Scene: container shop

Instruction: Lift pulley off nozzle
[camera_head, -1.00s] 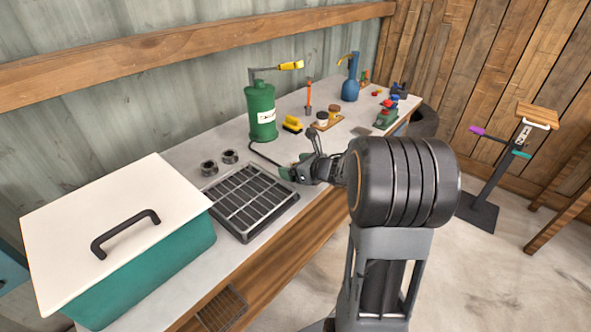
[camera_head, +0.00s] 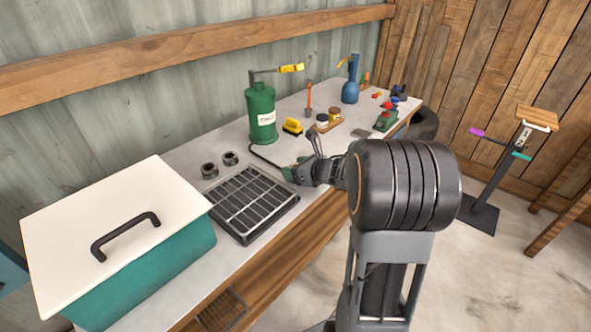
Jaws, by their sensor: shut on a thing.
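My gripper (camera_head: 296,168) is low over the front edge of the bench, just right of the black grid tray. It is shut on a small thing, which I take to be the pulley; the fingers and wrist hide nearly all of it. A thin black hose runs from the green sprayer tank (camera_head: 261,114) along the bench top to the gripper. The nozzle at the hose's end is hidden or too small to make out there. I cannot tell whether pulley and nozzle touch.
The black grid tray (camera_head: 270,212) lies left of my gripper. Two dark rings (camera_head: 209,170) (camera_head: 230,158) stand behind it. A teal box with a white lid (camera_head: 115,225) fills the left end.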

